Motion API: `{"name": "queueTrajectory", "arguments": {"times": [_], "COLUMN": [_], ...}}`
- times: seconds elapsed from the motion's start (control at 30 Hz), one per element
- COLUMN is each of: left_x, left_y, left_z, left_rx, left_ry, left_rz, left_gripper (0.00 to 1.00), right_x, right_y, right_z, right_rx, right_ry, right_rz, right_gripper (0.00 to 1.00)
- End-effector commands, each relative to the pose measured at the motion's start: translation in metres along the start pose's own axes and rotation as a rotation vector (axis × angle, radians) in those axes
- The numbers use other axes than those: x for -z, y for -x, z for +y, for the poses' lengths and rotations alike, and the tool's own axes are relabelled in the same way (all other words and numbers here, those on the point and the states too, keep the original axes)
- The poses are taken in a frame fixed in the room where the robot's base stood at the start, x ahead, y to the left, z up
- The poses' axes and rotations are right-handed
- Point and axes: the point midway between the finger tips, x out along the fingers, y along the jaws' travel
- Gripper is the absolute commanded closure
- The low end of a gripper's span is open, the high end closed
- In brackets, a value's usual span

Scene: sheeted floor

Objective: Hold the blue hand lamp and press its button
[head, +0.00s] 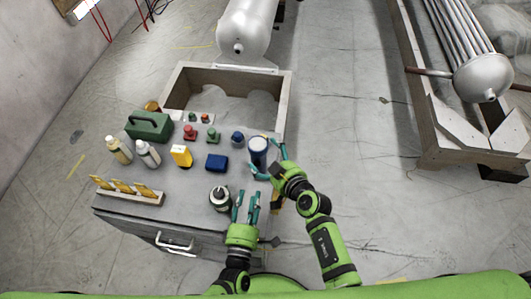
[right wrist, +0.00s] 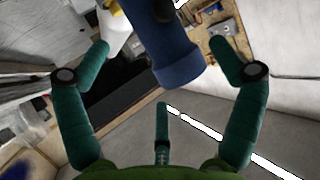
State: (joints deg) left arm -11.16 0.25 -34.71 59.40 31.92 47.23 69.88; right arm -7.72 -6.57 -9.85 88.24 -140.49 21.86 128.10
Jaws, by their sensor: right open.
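The blue hand lamp (head: 258,152) stands at the right edge of the bench top, with a pale upper end in the head view. My right gripper (head: 268,158) is open, with its fingers spread on either side of the lamp. In the right wrist view the lamp's dark blue body (right wrist: 175,60) lies between the spread fingers, and I see no clear contact. Its button cannot be made out. My left gripper (head: 246,200) is open and empty, low at the bench's front right, fingers pointing away from me, right of a dark bottle with a white top (head: 220,197).
The bench (head: 140,222) also carries a blue box (head: 217,163), a yellow item (head: 181,156), a blue knob (head: 237,139), a green case (head: 149,126), pale bottles (head: 148,153) and a rack (head: 128,190). A wooden-framed bin (head: 285,90) stands behind.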

Motion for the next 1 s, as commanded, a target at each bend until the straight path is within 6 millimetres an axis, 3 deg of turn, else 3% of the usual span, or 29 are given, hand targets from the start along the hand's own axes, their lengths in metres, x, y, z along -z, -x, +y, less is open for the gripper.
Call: {"name": "queueTrajectory", "arguments": {"times": [0.33,0.77,0.8,0.93,0.97,1.0], "left_x": [0.000,0.000,0.000,0.000,0.000,0.000], "left_y": [0.000,0.000,0.000,0.000,0.000,0.000], "left_z": [0.000,0.000,0.000,0.000,0.000,0.000], "left_rx": [0.000,0.000,0.000,0.000,0.000,0.000], "left_ry": [0.000,0.000,0.000,0.000,0.000,0.000], "left_rz": [0.000,0.000,0.000,0.000,0.000,0.000], "left_gripper": [0.61,0.61,0.61,0.61,0.61,0.61], "right_x": [0.000,-0.001,-0.001,-0.001,-0.001,-0.001], "right_y": [-0.044,-0.053,-0.053,-0.053,-0.053,-0.053], "right_z": [0.000,0.001,0.001,0.001,0.001,0.001], "right_rx": [0.000,-0.002,-0.002,-0.002,-0.002,-0.002], "right_ry": [0.003,0.001,0.001,0.001,0.001,0.001], "right_rz": [-0.001,0.000,-0.001,-0.001,-0.001,-0.001], "right_gripper": [0.07,0.07,0.11,0.63,0.70,0.70]}}
